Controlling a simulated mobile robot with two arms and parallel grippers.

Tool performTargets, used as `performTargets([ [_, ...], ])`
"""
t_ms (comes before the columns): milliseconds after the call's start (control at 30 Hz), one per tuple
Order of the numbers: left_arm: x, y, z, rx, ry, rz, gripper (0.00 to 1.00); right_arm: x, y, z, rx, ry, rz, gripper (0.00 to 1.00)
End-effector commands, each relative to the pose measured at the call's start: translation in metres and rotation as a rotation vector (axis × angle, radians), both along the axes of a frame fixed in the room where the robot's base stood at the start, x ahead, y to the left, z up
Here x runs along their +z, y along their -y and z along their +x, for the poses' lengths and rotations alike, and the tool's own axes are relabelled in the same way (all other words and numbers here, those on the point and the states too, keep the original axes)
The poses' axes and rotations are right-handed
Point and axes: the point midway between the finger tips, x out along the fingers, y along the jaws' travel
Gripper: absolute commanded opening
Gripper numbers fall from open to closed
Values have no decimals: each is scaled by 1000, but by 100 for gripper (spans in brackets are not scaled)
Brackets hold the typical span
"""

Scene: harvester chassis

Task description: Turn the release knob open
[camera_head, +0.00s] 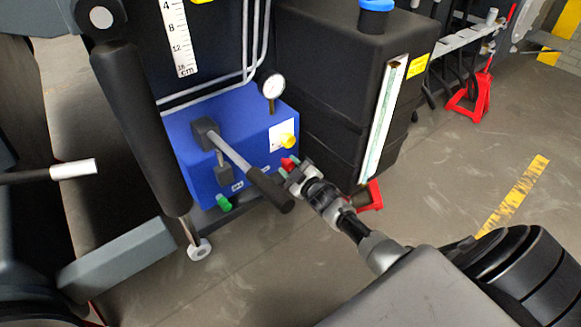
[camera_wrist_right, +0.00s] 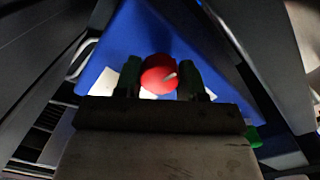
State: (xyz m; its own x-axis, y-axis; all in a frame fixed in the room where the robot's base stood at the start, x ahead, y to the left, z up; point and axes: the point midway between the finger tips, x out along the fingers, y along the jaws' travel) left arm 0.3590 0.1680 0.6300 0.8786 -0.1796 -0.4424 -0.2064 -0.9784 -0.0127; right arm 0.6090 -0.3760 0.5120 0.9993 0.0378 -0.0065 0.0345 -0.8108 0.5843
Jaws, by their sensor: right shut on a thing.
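The release knob (camera_head: 288,164) is small and red, on the front face of the blue pump block (camera_head: 262,119). In the right wrist view the knob (camera_wrist_right: 158,74) is round, with a short pale mark on its right side. My right gripper (camera_head: 292,171) is at the knob, its two green-tipped fingers on either side of it. In the wrist view the right gripper (camera_wrist_right: 160,78) is shut on the knob. My left gripper is not in view.
A pump lever (camera_head: 250,171) with a black grip slants down across the block, close left of my right gripper. A green knob (camera_head: 223,202) sits low on the block. A black tank (camera_head: 325,90) stands to the right.

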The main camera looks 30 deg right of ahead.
Motion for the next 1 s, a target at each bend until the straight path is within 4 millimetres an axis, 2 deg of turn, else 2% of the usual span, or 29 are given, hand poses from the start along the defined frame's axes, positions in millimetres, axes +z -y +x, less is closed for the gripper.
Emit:
performTargets([
  [333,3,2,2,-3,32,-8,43,-2,-1,-1,1,7,-138,16],
  [867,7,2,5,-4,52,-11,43,-2,-1,-1,1,9,-161,16],
  [900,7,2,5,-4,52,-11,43,-2,-1,-1,1,9,-161,43],
  [1000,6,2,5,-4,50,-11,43,-2,-1,-1,1,10,-161,58],
])
